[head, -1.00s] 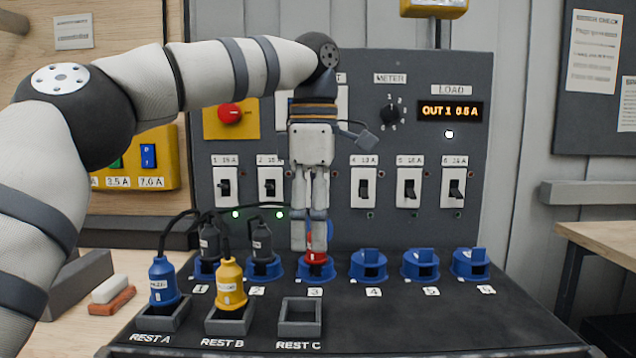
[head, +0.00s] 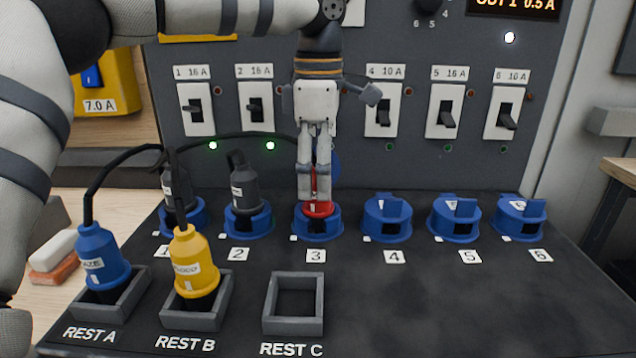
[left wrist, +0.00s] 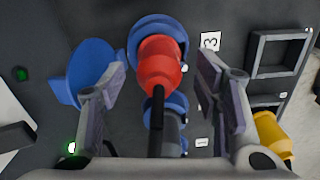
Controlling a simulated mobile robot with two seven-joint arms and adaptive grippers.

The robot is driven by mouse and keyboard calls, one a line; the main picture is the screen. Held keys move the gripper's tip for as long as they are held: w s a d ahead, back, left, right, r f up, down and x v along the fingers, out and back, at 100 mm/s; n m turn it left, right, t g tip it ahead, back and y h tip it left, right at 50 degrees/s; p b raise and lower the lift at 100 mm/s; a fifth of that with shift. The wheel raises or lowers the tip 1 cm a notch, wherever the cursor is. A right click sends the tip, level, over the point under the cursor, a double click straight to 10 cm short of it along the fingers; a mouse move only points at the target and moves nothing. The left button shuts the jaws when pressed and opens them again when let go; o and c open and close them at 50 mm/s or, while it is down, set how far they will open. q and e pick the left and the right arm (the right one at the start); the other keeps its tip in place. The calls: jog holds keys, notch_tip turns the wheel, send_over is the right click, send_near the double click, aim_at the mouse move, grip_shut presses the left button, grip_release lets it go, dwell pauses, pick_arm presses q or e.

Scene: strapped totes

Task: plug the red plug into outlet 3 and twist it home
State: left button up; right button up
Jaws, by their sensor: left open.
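The red plug (head: 318,206) stands in the blue socket of outlet 3 (head: 318,225), with its black cable running up from it. In the left wrist view the red plug (left wrist: 159,65) sits between the two fingers, with a gap on each side. My left gripper (head: 314,195) is over outlet 3, pointing down, open around the plug and apart from it; it also shows in the left wrist view (left wrist: 158,85). The gripper hides much of the plug in the head view, so how far it is turned cannot be told. My right gripper is not in view.
Black plugs stand in outlet 1 (head: 183,218) and outlet 2 (head: 248,222). A blue plug (head: 102,258) and a yellow plug (head: 193,262) stand in REST A and REST B. REST C (head: 293,328) is empty. Outlets 4 (head: 387,225), 5 and 6 hold no plugs.

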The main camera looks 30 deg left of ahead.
aim_at(314, 209)
pick_arm(q)
jog(key=shift+f, duration=1.95)
jog(key=c, duration=1.3)
jog(key=shift+m+p, duration=0.3)
jog(key=shift+m, duration=0.5)
jog(key=shift+c, duration=0.2)
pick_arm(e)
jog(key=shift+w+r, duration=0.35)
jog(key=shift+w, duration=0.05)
pick_arm(q)
jog(key=shift+r+m, duration=0.1)
jog(key=shift+m, duration=0.6)
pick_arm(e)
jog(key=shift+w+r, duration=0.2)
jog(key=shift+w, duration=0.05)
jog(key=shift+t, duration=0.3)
pick_arm(q)
jog(key=shift+m, duration=0.8)
jog(key=o, duration=1.3)
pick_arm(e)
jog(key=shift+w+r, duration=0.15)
